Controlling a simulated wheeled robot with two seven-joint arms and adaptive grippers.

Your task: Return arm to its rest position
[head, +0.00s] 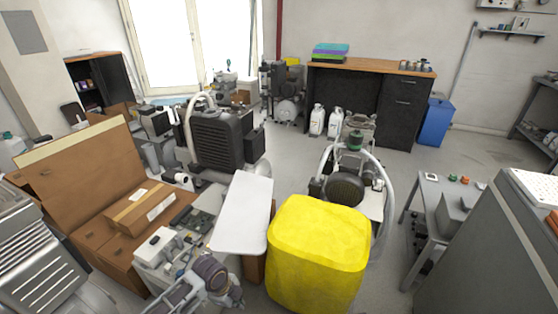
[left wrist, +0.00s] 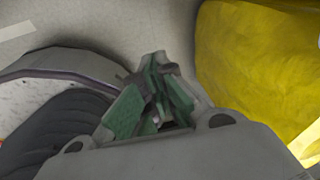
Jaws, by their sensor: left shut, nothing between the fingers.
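My left arm comes in at the bottom of the head view, and its gripper (head: 230,296) is low in front, left of a large yellow bin-like block (head: 318,255). In the left wrist view my left gripper (left wrist: 157,68) has its green-padded fingers drawn together at the tips, with nothing held. The yellow block (left wrist: 250,75) stands to the right of the fingers there, apart from them. My right gripper is in neither view.
A white panel (head: 243,215) and a cardboard box (head: 140,204) lie around the cluttered brown desk (head: 95,258) at left. A compressor (head: 346,188) stands behind the yellow block. A grey table (head: 437,190) is at right. Free floor (head: 410,170) shows between.

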